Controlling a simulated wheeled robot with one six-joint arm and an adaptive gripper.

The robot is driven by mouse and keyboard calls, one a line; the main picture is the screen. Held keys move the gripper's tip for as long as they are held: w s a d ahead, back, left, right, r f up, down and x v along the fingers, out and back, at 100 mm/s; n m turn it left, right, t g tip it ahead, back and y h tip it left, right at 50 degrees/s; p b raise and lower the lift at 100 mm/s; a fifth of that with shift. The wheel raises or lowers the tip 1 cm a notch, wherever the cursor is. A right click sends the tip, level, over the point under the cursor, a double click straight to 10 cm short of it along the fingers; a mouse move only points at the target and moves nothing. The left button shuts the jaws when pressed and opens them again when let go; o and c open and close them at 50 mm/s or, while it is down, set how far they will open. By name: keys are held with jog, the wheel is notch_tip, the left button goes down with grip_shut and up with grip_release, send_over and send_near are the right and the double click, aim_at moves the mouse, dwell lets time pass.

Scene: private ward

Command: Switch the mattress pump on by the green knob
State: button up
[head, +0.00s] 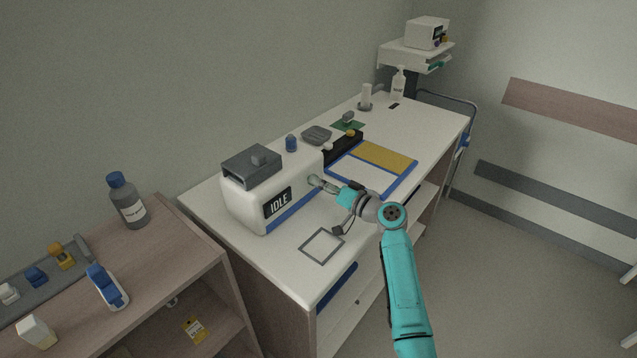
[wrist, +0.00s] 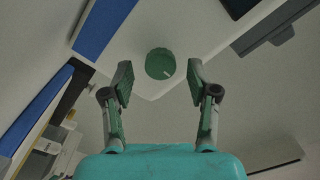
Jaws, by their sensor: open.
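The mattress pump (head: 245,197) is a white box on the counter with a dark grey top, a blue stripe and a display reading "IDLE". The green knob (wrist: 160,63) shows in the wrist view as a round dial with a pale mark at its lower right, on the pump's white face. My gripper (wrist: 159,82) is open, with one finger on each side of the knob in that picture. No contact with the knob shows. In the head view my gripper (head: 317,182) is at the pump's right side, and the knob is mostly hidden there.
The counter (head: 285,262) has a grey square outline in front of the pump. A blue-edged tray or folder (head: 417,176) lies right of my gripper. A dark holder and a green pad (head: 347,124) sit behind. A wooden shelf unit (head: 165,260) with a bottle (head: 128,205) stands left.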

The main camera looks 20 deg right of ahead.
jog(key=shift+w+a, duration=0.35)
jog(key=shift+w, duration=0.05)
grip_shut()
